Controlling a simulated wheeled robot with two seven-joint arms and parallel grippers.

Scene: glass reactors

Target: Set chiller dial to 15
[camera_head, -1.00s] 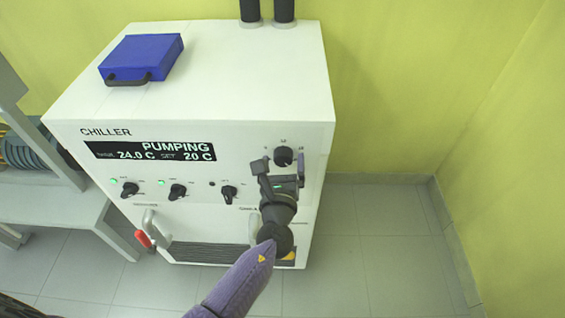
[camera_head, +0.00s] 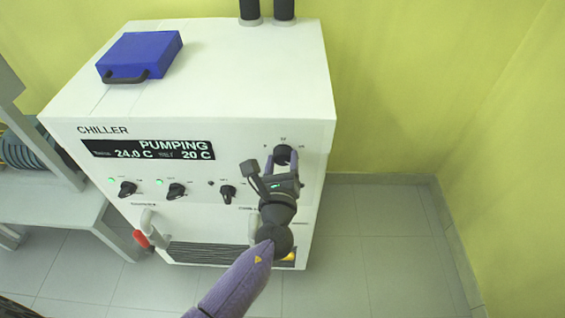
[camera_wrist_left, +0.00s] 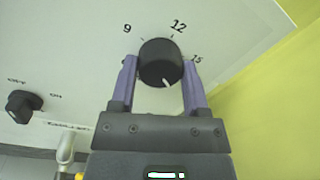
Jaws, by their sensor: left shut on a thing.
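The chiller dial (camera_head: 283,154) is a round black knob at the upper right of the white chiller's front (camera_head: 235,140). In the left wrist view the dial (camera_wrist_left: 160,60) has marks 9, 12 and 15 around its upper side, and a short white line on its lower edge. My left gripper (camera_head: 281,160) has its two purple fingers on either side of the dial, shut on it; the fingers also show in the left wrist view (camera_wrist_left: 160,75). The display (camera_head: 148,150) reads PUMPING, 24.0 C and SET 20 C. My right gripper is not in view.
Several smaller black knobs (camera_head: 176,191) sit in a row below the display. A red-handled valve (camera_head: 141,238) is at the lower left. A blue case (camera_head: 140,56) lies on the chiller top. Open floor (camera_head: 350,250) and a yellow-green wall (camera_head: 430,90) are to the right.

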